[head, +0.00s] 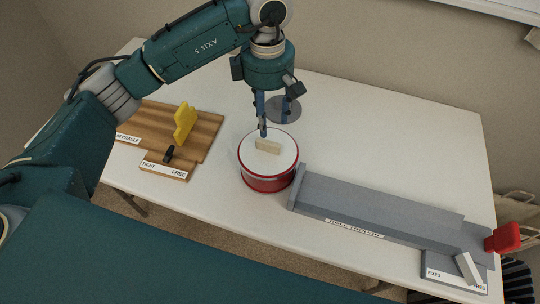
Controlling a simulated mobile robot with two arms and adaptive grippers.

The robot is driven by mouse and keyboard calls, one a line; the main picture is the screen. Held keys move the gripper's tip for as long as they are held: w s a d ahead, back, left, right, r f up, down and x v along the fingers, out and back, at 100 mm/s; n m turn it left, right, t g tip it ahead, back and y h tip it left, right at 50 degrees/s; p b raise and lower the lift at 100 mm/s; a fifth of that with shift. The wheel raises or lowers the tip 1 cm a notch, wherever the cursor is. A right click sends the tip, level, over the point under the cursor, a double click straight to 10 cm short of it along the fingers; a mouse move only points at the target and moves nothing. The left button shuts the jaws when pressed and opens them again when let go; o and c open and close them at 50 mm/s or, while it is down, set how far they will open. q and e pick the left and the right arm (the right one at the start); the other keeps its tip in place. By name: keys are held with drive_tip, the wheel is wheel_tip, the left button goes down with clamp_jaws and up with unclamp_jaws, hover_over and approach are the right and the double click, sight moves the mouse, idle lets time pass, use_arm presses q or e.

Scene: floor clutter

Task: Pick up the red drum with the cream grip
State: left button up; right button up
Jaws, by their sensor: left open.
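The red drum (266,184) stands upright on the white table, with a white top. A small cream grip (268,146) sticks up from the middle of its top. My left gripper (273,120) points down from above, at the far side of the grip. It is open, with nothing between its fingers. One finger shows close to the grip's left end; whether it touches cannot be told. My right gripper is not in the head view.
A long grey roll trough (380,214) lies right of the drum, with a red piece (503,237) and a white lever (468,268) at its right end. A wooden cradle board (200,130) with a yellow piece (185,121) lies left. The table's far right is clear.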

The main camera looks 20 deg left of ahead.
sight(269, 140)
use_arm(q)
drive_tip(key=f, duration=0.2)
drive_tip(key=f+p, duration=0.1)
drive_tip(key=f, duration=0.2)
drive_tip(key=shift+s+a+f, duration=0.1)
drive_tip(key=shift+a, duration=0.1)
wheel_tip(269, 140, down, 5)
drive_tip(key=p, duration=0.2)
drive_tip(key=shift+d+p, duration=0.1)
drive_tip(key=shift+p, duration=0.3)
drive_tip(key=shift+w+f, duration=0.2)
clamp_jaws()
drive_tip(key=shift+r, duration=0.1)
